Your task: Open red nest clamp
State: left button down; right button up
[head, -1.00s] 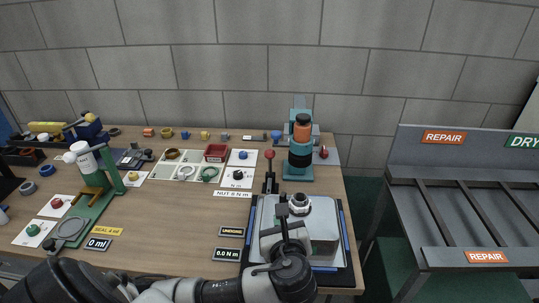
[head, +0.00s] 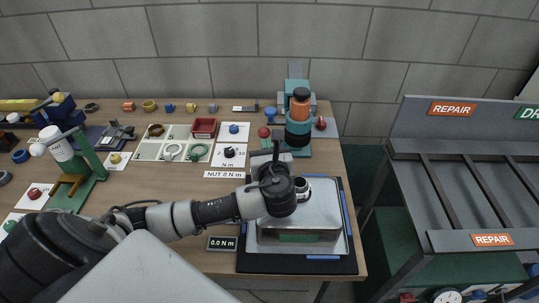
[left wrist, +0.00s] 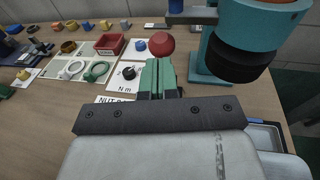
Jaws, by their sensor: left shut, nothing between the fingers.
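The red nest clamp shows as its red ball knob (head: 264,131), just beyond my left gripper in the head view; its lever is mostly hidden behind my gripper and wrist. In the left wrist view the red knob (left wrist: 160,45) is just past the tips of my green fingers. My left gripper (head: 267,150) is shut and empty; its fingers (left wrist: 158,70) are pressed together. Whether the fingertips touch the knob or lever I cannot tell. My right gripper is not in view.
A grey repair rack (head: 470,190) stands right of the bench.

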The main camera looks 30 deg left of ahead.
aim_at(265, 134)
pick_arm(q)
jog(key=w+a+p, duration=0.1)
jog(key=p, duration=0.1)
jog(key=w+a+r+p, duration=0.1)
jog(key=p, duration=0.1)
jog(key=shift+w+r+g+h+p, duration=0.1)
jog(key=shift+w+g+h+p, duration=0.2)
jog(key=shift+g+h, duration=0.1)
jog(key=shift+f, duration=0.25)
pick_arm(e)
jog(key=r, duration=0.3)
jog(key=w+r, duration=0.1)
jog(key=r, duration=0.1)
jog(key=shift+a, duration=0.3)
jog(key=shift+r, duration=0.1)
